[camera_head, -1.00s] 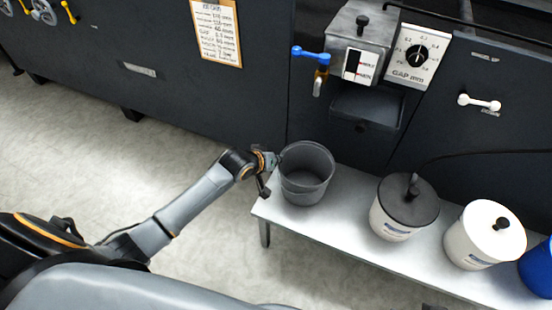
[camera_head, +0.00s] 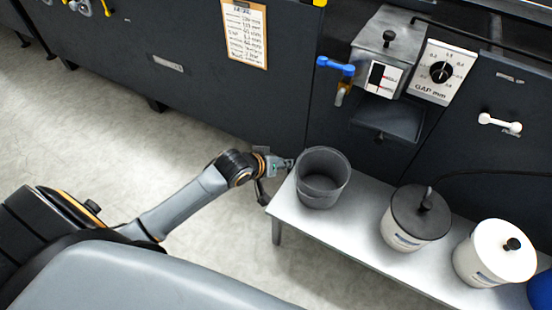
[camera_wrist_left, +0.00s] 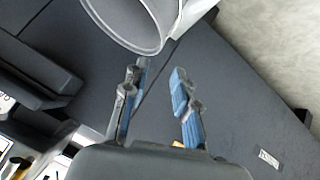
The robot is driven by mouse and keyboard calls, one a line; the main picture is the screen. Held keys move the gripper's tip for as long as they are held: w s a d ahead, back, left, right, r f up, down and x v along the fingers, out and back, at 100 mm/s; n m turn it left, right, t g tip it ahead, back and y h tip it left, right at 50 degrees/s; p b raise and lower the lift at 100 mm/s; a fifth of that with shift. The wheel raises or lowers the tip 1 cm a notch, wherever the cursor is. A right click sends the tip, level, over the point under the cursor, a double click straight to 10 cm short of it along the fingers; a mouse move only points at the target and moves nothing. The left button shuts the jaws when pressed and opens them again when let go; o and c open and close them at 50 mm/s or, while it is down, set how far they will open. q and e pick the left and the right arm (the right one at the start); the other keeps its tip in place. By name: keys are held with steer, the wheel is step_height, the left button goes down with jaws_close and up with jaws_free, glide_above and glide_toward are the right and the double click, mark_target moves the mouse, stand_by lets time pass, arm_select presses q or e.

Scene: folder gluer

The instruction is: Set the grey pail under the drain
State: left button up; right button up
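The grey pail (camera_head: 322,190) stands upright and open-topped at the left end of the white bench. In the left wrist view, part of the grey pail (camera_wrist_left: 148,32) shows at the top, beyond the fingertips. My left gripper (camera_head: 284,164) is at the pail's left side in the head view. In the wrist view its two fingers (camera_wrist_left: 158,72) are apart, with nothing seen between them; whether a finger touches the pail is unclear. A brass drain spout (camera_head: 341,95) with a blue handle (camera_head: 335,66) sticks out of the dark machine, above and behind the pail. My right gripper is not in view.
The white bench (camera_head: 350,225) also holds a dark-lidded bucket (camera_head: 415,220), a white-lidded bucket (camera_head: 495,253) and a blue container (camera_head: 541,290). A dark tray (camera_head: 388,120) juts from the machine right of the spout. Floor left of the bench is clear.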

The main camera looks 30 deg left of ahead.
arm_select(q)
steer(key=s+d+f+m+g+y, duration=0.1)
steer(key=s+f+m+g, duration=0.1)
steer(key=s, duration=1)
steer(key=s+d+f+m+g+y, duration=0.1)
steer(key=s+f+g, duration=0.3)
steer(key=s, duration=0.7)
steer(key=shift+s+d+f+m+p, duration=0.35)
steer(key=shift+d+f+m, duration=0.35)
steer(key=shift+m, duration=0.2)
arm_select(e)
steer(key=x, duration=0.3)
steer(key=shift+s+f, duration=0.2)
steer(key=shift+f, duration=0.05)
arm_select(q)
steer(key=shift+f, duration=0.1)
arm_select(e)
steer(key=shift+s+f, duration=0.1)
